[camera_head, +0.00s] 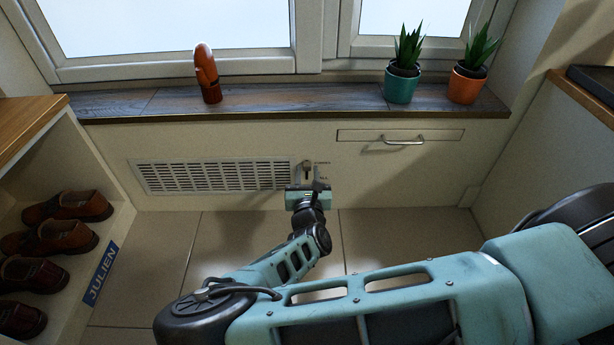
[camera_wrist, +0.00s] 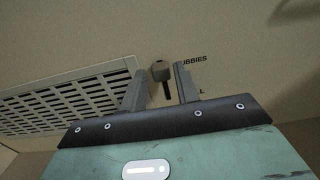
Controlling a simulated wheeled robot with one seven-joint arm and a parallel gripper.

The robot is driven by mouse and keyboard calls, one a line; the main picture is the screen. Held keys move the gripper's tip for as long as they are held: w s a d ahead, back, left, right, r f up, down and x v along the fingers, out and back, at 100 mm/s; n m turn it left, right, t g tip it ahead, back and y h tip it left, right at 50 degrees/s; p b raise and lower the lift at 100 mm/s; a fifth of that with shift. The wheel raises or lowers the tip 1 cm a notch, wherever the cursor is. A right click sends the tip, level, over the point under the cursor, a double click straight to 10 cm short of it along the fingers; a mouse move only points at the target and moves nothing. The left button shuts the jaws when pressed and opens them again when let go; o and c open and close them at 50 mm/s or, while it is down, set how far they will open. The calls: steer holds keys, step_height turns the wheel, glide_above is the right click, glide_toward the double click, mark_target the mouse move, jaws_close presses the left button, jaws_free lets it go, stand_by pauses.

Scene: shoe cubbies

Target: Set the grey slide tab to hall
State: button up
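The grey slide tab (camera_wrist: 160,70) is on the wall panel in the wrist view, at the upper end of a short dark slot (camera_wrist: 167,91). Lettering ending in "UBBIES" (camera_wrist: 194,60) is beside the tab's end of the slot; a lower label is mostly hidden, with only an "L" showing. My gripper (camera_wrist: 161,82) is open, with one finger left and one right of the tab and slot. I cannot tell whether either finger touches the tab. In the head view my gripper (camera_head: 311,179) is at the panel, just below the small tab (camera_head: 307,164).
A vent grille (camera_head: 215,176) is left of the tab, and a drawer front with a metal handle (camera_head: 403,141) is to the right. Shoe shelves (camera_head: 68,225) stand at left.

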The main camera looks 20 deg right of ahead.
mark_target(307, 178)
steer(key=shift+b+x, duration=0.3)
steer(key=shift+x, duration=0.65)
steer(key=shift+p, duration=0.3)
jaws_close()
steer(key=shift+w+a+f+p, duration=0.15)
steer(key=shift+f+p, duration=0.3)
steer(key=shift+p, duration=0.8)
steer(key=shift+f+p, duration=0.8)
steer(key=shift+f, duration=2)
